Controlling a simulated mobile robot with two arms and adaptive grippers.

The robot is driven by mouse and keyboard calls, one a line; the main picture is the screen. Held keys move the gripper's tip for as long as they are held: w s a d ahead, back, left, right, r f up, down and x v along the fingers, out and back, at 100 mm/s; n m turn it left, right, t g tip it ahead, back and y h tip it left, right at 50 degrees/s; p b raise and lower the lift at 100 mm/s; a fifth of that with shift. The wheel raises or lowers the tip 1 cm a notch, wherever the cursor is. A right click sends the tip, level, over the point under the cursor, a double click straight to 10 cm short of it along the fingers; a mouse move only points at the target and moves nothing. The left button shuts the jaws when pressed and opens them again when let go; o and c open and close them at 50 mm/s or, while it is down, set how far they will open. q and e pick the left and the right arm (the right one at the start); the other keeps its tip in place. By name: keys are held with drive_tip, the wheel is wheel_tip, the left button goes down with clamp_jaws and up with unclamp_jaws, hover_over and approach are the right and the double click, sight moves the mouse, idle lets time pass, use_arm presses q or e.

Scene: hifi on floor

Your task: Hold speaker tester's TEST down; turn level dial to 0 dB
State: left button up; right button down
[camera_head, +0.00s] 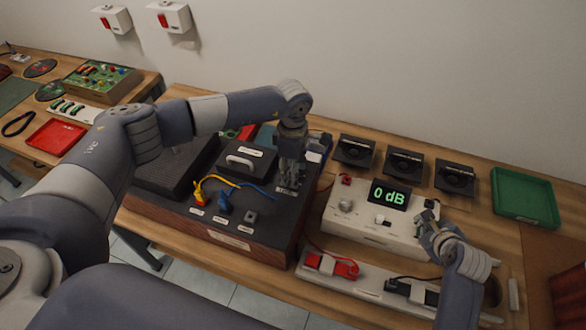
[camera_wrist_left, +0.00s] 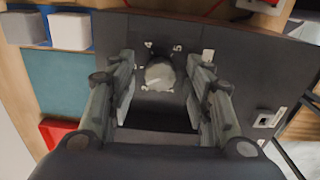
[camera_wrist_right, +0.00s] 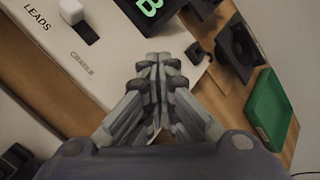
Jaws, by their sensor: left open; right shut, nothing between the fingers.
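The white speaker tester (camera_head: 370,232) stands on the table right of centre. Its display (camera_head: 390,194) reads 0 dB in green. A grey knob (camera_head: 346,205) is on its left part, and a white slider (camera_head: 382,218) sits in a black slot, also in the right wrist view (camera_wrist_right: 70,11). My right gripper (camera_head: 426,221) is shut and empty, its tips at the tester's right end; whatever is beneath them, TEST included, is hidden. My left gripper (camera_head: 288,186) is open over the dark amplifier (camera_head: 217,222). In the left wrist view, a numbered round dial (camera_wrist_left: 160,73) shows between its fingers; contact is unclear.
Three black speaker units (camera_head: 404,166) stand behind the tester, with a green tray (camera_head: 525,197) at the right. A white strip (camera_head: 375,287) with red and black clips lies in front. Yellow and blue plugs (camera_head: 222,203) are on the amplifier. A red tray (camera_head: 56,136) is far left.

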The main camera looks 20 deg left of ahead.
drive_tip(key=shift+f, duration=0.1)
use_arm(q)
wheel_tip(320, 180, up, 12)
idle(0.4)
idle(1.9)
use_arm(e)
drive_tip(key=shift+r, duration=1.05)
wheel_tip(320, 180, up, 5)
idle(0.6)
